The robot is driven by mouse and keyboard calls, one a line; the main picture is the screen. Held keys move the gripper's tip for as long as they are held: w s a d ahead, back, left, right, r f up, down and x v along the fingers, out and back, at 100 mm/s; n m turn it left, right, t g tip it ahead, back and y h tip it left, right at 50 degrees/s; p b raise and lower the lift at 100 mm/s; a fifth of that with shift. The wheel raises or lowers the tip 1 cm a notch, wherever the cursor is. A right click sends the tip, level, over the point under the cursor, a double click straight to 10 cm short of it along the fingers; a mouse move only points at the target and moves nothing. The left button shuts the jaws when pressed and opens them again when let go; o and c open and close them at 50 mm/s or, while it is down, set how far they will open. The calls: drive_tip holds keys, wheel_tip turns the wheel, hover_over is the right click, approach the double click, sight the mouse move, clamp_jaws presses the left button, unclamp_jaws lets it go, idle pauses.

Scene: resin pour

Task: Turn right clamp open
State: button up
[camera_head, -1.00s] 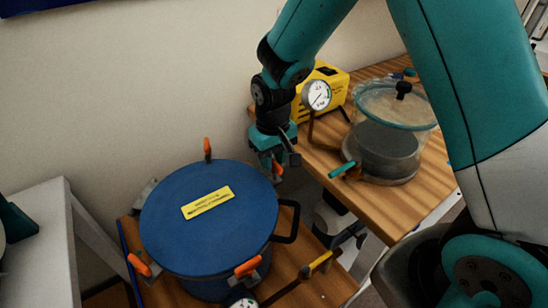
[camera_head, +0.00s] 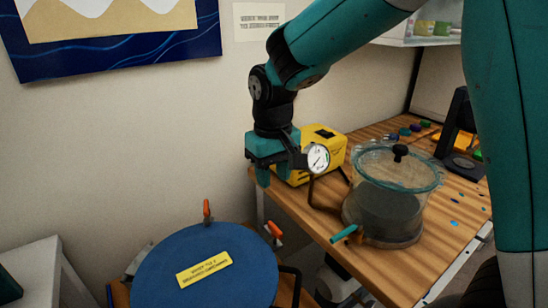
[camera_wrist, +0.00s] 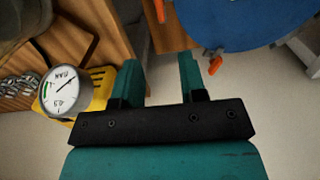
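The blue pot lid (camera_head: 150,280) with a yellow label is at the bottom of the head view. A clamp with an orange handle (camera_head: 274,229) sits at its right rim, the handle tilted. Another orange handle (camera_head: 206,210) stands upright at the back rim. My gripper (camera_head: 272,176) hangs above and behind the right clamp, clear of it. In the wrist view my gripper (camera_wrist: 161,78) is open, its two teal fingers apart with nothing between them. That view also shows the blue lid (camera_wrist: 240,18) and two orange handles (camera_wrist: 215,66), (camera_wrist: 160,10) outside the fingers.
A yellow pump (camera_head: 322,150) with a round gauge (camera_head: 318,158) stands close to my gripper on the wooden table (camera_head: 430,270). A glass chamber (camera_head: 385,205) with a teal handle (camera_head: 344,234) stands to its right. The front of the pot is out of frame.

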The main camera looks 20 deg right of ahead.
wheel_tip(320, 180, up, 4)
drive_tip(key=shift+f, duration=0.1)
drive_tip(key=shift+s, duration=0.1)
idle(0.4)
drive_tip(key=s+a+n+y, duration=0.2)
drive_tip(key=s, duration=0.9)
drive_tip(key=s+a+r+n+y, duration=0.1)
drive_tip(key=s+a+n+y, duration=0.1)
drive_tip(key=s, duration=0.8)
drive_tip(key=shift+s+a+r+n, duration=0.2)
drive_tip(key=shift+s+a+n, duration=0.15)
drive_tip(key=shift+n, duration=0.25)
drive_tip(key=shift+o, duration=0.3)
